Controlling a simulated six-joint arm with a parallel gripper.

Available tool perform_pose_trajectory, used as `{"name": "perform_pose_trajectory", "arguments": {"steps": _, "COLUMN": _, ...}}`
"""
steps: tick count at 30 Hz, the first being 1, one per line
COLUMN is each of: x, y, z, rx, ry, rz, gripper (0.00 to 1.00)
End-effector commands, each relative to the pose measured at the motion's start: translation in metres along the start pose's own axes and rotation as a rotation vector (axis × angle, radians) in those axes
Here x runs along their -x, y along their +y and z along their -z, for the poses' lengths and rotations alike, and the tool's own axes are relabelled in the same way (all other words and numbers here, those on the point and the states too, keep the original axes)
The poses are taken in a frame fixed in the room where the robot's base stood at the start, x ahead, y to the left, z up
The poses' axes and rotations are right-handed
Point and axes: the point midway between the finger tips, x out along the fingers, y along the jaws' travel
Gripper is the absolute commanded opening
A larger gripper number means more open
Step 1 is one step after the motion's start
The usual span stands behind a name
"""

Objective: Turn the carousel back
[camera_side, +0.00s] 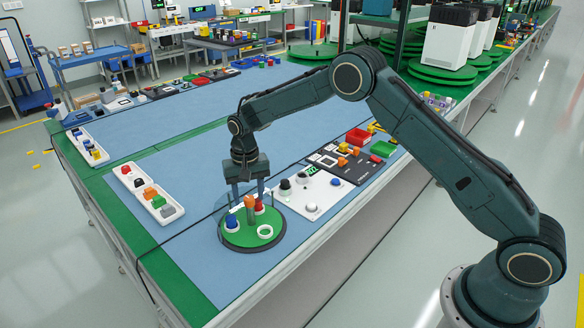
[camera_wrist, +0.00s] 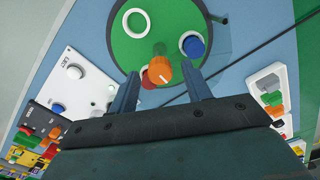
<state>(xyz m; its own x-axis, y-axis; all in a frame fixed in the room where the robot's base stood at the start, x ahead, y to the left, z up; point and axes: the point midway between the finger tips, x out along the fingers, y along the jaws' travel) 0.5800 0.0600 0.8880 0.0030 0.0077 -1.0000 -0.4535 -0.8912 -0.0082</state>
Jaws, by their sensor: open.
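The carousel (camera_side: 246,240) is a round green disc near the front edge of the blue mat. On it stand an orange upright handle (camera_side: 249,203), a blue piece in a white ring (camera_side: 231,222), a red piece (camera_side: 259,206) and an empty white ring (camera_side: 265,231). My gripper (camera_side: 248,199) is open, pointing down over the disc. In the wrist view the orange handle (camera_wrist: 159,73) shows between my two fingers (camera_wrist: 161,80), with gaps to both sides. The red piece (camera_wrist: 147,80) is partly hidden behind it there. A clear curved guard stands around part of the disc.
Right of the carousel lies a white panel (camera_side: 317,204) with knobs, then a dark panel (camera_side: 350,170) with coloured parts and a red bin (camera_side: 358,137). White trays (camera_side: 159,212) of coloured pieces lie to the left. The mat's middle is clear.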

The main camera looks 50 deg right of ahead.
Motion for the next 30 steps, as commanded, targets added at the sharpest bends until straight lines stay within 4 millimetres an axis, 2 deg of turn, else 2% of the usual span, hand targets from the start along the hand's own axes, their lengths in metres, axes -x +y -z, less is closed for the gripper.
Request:
{"name": "perform_pose_trajectory", "arguments": {"steps": 11, "x": -0.0053, "y": 0.0001, "z": 0.0, "rx": 0.0, "ry": 0.0, "rz": 0.0, "gripper": 0.49}}
{"name": "perform_pose_trajectory", "arguments": {"steps": 12, "x": -0.0052, "y": 0.0001, "z": 0.0, "rx": 0.0, "ry": 0.0, "rz": 0.0, "gripper": 0.47}}
{"name": "perform_pose_trajectory", "arguments": {"steps": 19, "x": -0.005, "y": 0.0001, "z": 0.0001, "rx": 0.0, "ry": 0.0, "rz": 0.0, "gripper": 0.01}}
{"name": "perform_pose_trajectory", "arguments": {"steps": 30, "x": -0.0048, "y": 0.0001, "z": 0.0001, "rx": -0.011, "ry": 0.001, "rz": 0.0, "gripper": 0.0}}
